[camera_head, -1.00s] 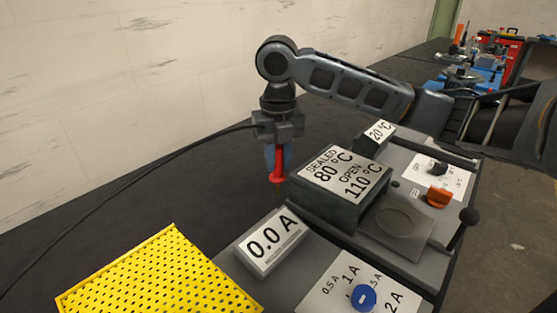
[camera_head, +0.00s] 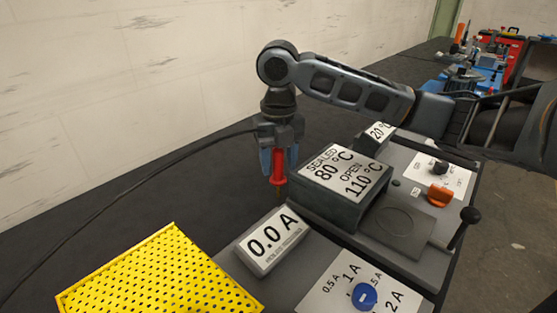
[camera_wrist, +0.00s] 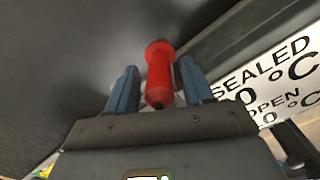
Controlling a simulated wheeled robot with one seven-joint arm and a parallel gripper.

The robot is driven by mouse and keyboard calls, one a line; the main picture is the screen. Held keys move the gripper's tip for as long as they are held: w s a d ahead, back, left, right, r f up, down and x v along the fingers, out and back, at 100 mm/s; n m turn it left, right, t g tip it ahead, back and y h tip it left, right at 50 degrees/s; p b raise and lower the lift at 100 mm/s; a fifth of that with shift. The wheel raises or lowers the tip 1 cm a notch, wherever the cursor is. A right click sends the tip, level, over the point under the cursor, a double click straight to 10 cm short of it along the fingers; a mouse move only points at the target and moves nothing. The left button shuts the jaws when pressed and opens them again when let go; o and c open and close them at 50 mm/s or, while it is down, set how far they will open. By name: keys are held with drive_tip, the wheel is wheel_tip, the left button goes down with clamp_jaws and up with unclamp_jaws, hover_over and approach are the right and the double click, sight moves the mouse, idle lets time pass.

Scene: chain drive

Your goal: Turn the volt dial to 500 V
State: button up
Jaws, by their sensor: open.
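No dial marked in volts can be made out. A blue dial (camera_head: 364,296) sits on a white plate (camera_head: 318,290) marked in amperes, 0.5 A to 2 A. An orange knob (camera_head: 440,195) sits on another white plate at the right, its lettering too small to read. My gripper (camera_head: 279,168) is open, pointing down, with one finger either side of a red probe-like piece (camera_head: 278,166). In the wrist view the red piece (camera_wrist: 159,75) lies between the spread fingers (camera_wrist: 160,88), with gaps at both sides. What supports its lower end is unclear.
A display reading 0.0 A (camera_head: 272,241) stands in front of my gripper. A box labelled SEALED 80 °C, OPEN 110 °C (camera_head: 335,196) is close at its right. A yellow perforated block (camera_head: 160,275) is front left.

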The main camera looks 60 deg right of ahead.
wheel_tip(320, 180, up, 12)
drive_tip(key=shift+r, duration=0.15)
idle(0.3)
drive_tip(key=shift+o, duration=0.4)
drive_tip(key=shift+o, duration=0.7)
